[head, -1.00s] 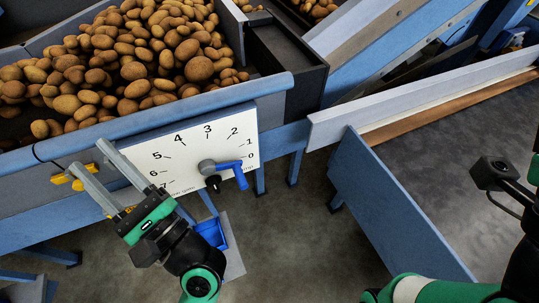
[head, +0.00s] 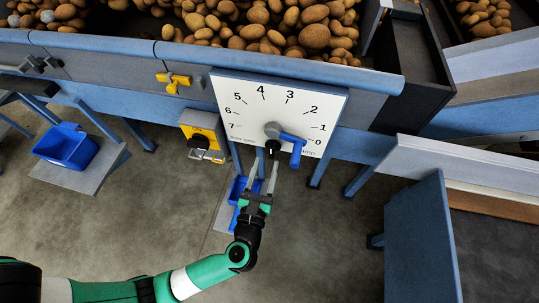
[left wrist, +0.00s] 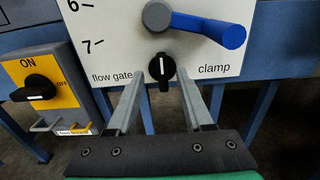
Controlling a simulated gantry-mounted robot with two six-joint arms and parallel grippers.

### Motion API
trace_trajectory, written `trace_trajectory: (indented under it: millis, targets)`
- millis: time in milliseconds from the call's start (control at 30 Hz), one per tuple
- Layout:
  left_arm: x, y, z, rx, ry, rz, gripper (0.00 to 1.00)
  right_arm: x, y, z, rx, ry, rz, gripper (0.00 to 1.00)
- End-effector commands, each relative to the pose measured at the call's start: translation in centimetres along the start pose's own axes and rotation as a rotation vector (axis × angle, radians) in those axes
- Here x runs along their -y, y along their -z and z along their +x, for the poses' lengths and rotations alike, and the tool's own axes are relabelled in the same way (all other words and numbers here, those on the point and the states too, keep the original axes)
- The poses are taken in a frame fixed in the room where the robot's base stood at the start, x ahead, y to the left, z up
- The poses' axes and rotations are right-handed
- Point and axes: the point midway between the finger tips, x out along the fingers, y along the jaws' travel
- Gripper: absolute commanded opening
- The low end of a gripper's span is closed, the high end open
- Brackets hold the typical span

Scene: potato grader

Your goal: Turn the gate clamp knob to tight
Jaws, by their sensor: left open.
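The gate clamp knob (left wrist: 162,72) is small and black with a white mark pointing up. It sits on the white dial plate (left wrist: 112,38), between the words "flow gate" and "clamp". In the head view the knob (head: 272,148) hangs below the grey hub of the blue lever (head: 294,148), which points down near 0. My left gripper (head: 265,163) is open and empty just below the knob. In the left wrist view the gripper's fingertips (left wrist: 161,78) lie to either side of the knob; whether they reach its depth is unclear. My right gripper is out of view.
A yellow and grey switch box (head: 201,137) marked ON stands left of the dial, near the gripper. Potatoes fill the hopper behind. A blue bin (head: 66,147) stands at left.

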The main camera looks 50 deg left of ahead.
Motion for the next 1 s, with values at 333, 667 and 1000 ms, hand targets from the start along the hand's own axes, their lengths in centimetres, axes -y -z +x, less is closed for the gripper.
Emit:
trace_trajectory:
  millis: [333,667,1000]
  targets:
    - [0.0,0.0,4.5,0.002,0.001,0.0,0.51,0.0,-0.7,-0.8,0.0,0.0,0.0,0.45]
    - [0.0,-0.1,4.5,0.001,0.001,0.0,0.33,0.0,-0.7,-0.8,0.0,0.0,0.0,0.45]
    - [0.0,-0.1,4.5,0.001,0.001,0.0,0.0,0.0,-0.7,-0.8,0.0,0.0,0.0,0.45]
